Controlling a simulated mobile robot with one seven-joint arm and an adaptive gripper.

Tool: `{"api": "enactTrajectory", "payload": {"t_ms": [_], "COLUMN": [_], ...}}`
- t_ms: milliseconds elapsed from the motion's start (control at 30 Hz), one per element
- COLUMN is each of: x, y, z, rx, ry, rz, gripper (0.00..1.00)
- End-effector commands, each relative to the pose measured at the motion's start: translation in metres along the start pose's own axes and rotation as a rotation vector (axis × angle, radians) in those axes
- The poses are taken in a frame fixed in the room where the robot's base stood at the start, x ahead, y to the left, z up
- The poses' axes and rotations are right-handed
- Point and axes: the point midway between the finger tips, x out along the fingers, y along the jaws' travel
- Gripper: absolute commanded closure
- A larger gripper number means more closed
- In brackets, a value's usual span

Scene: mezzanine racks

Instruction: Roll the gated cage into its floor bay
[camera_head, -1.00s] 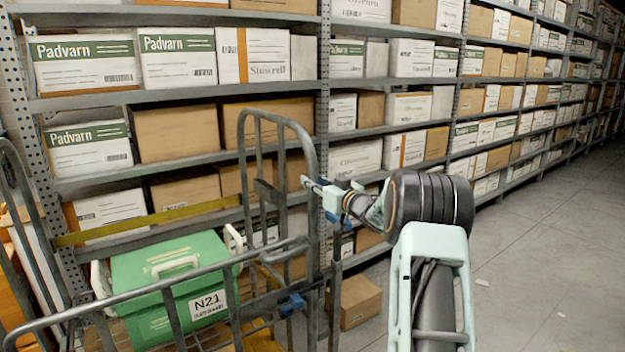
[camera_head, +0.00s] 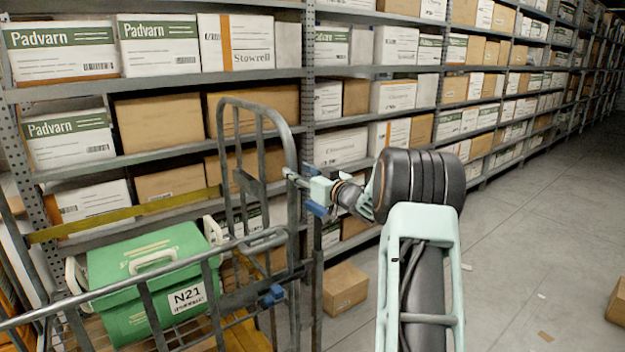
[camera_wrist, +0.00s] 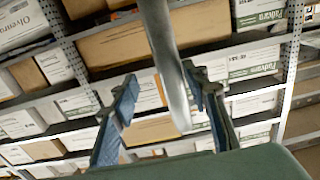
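The gated cage is a grey tubular frame (camera_head: 290,150) at the left of the head view, with a lower front rail. It carries a green lidded crate (camera_head: 150,262) labelled N21, with pale handles. My gripper (camera_head: 298,180) is at the cage's near right upright. In the wrist view, my gripper's two blue-grey fingers (camera_wrist: 163,95) are spread, with a grey bar (camera_wrist: 168,60) between them. The bar lies close to the right finger, with a clear gap to the left one. Contact cannot be told. I cannot make out the floor bay's outline.
Shelving (camera_head: 308,100) full of cartons runs behind the cage and away to the right. A brown carton (camera_head: 345,288) sits on the floor beside the cage. Another carton (camera_head: 616,302) is at the right edge. Small scraps lie on the otherwise open grey floor (camera_head: 520,240).

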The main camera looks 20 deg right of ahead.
Motion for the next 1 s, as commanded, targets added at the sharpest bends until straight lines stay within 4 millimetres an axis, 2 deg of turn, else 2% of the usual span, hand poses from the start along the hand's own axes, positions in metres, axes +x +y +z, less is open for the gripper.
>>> {"api": "enactTrajectory", "payload": {"t_ms": [33, 200, 433, 600, 1000], "x": [-0.014, -0.048, -0.083, -0.093, -0.093], "y": [0.007, 0.005, 0.001, -0.001, -0.001], "z": [0.000, 0.000, 0.000, 0.000, 0.000], "rx": [-0.001, -0.001, -0.001, -0.001, -0.001], "ry": [-0.004, -0.003, -0.002, -0.001, 0.000], "rz": [0.014, 0.012, 0.005, 0.002, 0.000], "gripper": [0.61, 0.61, 0.61, 0.61, 0.61]}}
